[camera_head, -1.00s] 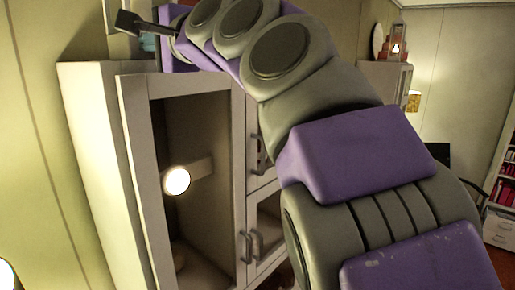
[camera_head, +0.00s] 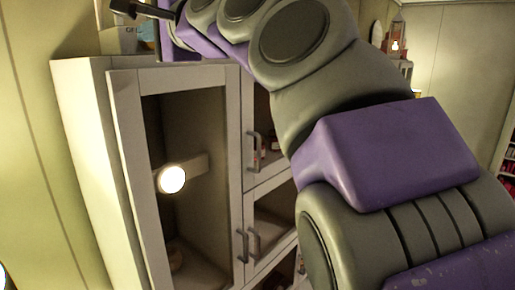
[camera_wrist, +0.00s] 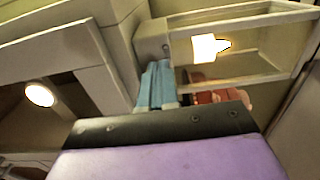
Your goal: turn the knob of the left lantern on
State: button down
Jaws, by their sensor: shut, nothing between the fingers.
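A lantern (camera_wrist: 255,50) with a pale frame and glass sides fills the upper right of the wrist view. A flame-shaped bulb (camera_wrist: 208,48) glows inside it. A small round dot (camera_wrist: 165,48) shows on its base; I cannot tell if it is the knob. My gripper (camera_head: 130,9) is at the top left of the head view, above the cabinet top, shut and empty. In the wrist view its purple and black body fills the bottom, close to the lantern; contact cannot be told. Another lit lantern (camera_head: 395,45) stands far off at the upper right of the head view.
A pale cabinet (camera_head: 128,150) with a glass door stands below my gripper. A round lit lamp (camera_head: 172,179) shows in it, and a similar one in the wrist view (camera_wrist: 40,95). A teal thing (camera_wrist: 156,88) and a red thing (camera_wrist: 222,95) are near the lantern.

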jog(key=s+d+f+n+g+h+b, duration=0.1)
jog(key=d+f+g+h+b, duration=0.3)
jog(key=f, duration=1.1)
jog(key=s+d+f+t+h+b, duration=0.15)
jog(key=d+f+b, duration=0.5)
jog(key=f, duration=0.85)
jog(key=s+d+f+n+g+h+b, duration=0.1)
jog(key=s+d+f+g+h+b, duration=0.15)
jog(key=d+f, duration=0.8)
jog(key=s+d+f+n+g+h+b, duration=0.2)
jog(key=s+f, duration=0.7)
jog(key=f, duration=0.5)
jog(key=s+d+f+n+g+h+b, duration=0.1)
jog(key=s+d+f+b, duration=0.4)
jog(key=f, duration=0.9)
jog(key=s+d+f+n+g+h+b, duration=0.2)
jog(key=s+d+f+n+g+b, duration=0.1)
jog(key=s+f, duration=1)
jog(key=d+f+g+b, duration=0.1)
jog(key=g+b, duration=0.1)
jog(key=b, duration=0.1)
jog(key=shift+d+f+g+h, duration=0.3)
